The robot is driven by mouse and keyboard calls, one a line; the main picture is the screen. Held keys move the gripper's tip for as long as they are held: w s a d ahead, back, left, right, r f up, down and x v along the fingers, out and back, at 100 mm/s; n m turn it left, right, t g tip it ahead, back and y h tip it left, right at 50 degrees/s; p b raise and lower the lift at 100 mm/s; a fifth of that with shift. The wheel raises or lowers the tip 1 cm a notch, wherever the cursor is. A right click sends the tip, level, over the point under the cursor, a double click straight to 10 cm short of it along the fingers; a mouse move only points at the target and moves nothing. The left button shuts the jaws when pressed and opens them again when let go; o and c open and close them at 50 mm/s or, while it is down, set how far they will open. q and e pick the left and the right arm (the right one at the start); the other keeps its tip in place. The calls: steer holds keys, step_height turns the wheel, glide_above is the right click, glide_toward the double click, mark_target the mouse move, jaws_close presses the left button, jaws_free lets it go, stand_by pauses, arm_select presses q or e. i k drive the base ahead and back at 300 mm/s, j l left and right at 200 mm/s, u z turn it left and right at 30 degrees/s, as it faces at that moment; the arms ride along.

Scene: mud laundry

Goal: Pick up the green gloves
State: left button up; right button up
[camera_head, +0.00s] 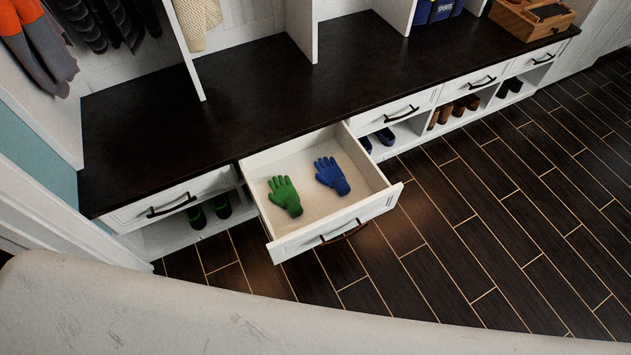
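A green glove (285,195) lies flat in the left part of an open white drawer (385,201), its fingers pointing up and to the left. Only one green glove shape shows; I cannot tell whether a second lies under it. A blue glove (332,175) lies to its right in the same drawer, apart from it. The drawer is pulled out from under the dark bench top. Neither of my grippers is in view.
The dark bench top (270,85) runs above the drawer row. Shoes stand in cubbies below, including dark green ones (209,211) left of the open drawer. A wooden box (533,18) sits at the far right. The dark tiled floor (480,220) is clear.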

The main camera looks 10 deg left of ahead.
mark_target(285, 196)
steer(key=i+l+u, duration=0.55)
steer(key=u, duration=0.2)
steer(key=i+l+u, duration=0.35)
steer(key=k+l, duration=0.05)
